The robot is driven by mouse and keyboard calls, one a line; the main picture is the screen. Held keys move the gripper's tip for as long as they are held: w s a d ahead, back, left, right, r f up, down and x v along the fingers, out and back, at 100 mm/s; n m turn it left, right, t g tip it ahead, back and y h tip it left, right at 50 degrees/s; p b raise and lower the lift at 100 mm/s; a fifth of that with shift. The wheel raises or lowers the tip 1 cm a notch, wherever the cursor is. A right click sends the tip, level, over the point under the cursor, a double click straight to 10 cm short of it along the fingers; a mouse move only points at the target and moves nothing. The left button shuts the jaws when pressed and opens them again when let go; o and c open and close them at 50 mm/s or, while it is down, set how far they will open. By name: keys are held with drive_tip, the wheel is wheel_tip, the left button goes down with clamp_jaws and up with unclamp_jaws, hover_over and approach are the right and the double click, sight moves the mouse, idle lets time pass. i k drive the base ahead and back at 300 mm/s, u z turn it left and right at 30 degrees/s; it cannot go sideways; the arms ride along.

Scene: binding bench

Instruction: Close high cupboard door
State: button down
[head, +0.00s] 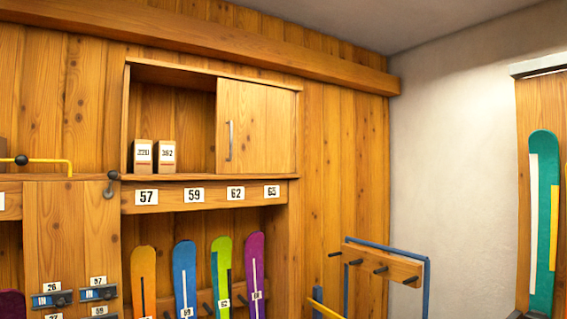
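The high cupboard (212,177) is set on the wood-panelled wall above a row of number plates. Its wooden door (265,128) covers the right half, and the left half is open. The door has a vertical metal handle (229,141) near its left edge. It looks flat against the cupboard front, like a sliding panel, but I cannot tell its track. Two small boxes (143,157) (167,157) with number labels stand inside the open half. The space behind the door is hidden. My gripper is not in view.
Below the cupboard, several colourful boards (184,275) stand in a rack. A pegged wooden rail on a blue frame (383,264) stands to the right. A yellow bar (45,160) with a dark knob is at the left. A teal board (543,220) leans at the far right.

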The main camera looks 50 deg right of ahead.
sight(254, 122)
drive_tip(key=z, duration=0.5)
drive_tip(key=i, duration=0.9)
drive_tip(key=z, duration=0.65)
